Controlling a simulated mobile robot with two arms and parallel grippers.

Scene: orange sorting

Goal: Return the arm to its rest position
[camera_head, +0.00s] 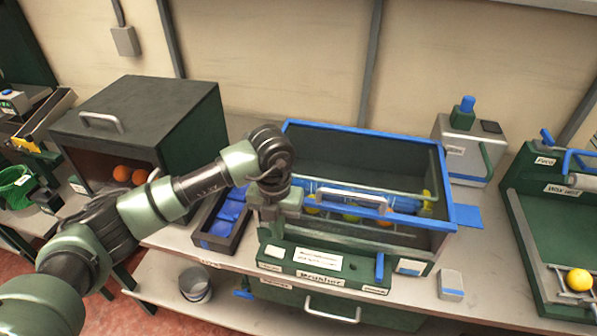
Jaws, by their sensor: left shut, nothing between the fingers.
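My left arm reaches in from the lower left across the front of the bench. My left gripper (268,226) points down, shut and empty, at the front left corner of the blue-rimmed brusher machine (300,254). I cannot tell whether it touches the machine. My right gripper is not in view. Several yellow and orange fruits show partly inside the brusher, behind its front bar and handle (352,201).
A dark green box (190,105) with oranges (122,174) inside stands at the left. A dark tray with blue pieces (222,229) lies beside the brusher. A grey device (465,148) and a green wax unit (530,215) with a yellow-orange fruit (579,280) stand right.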

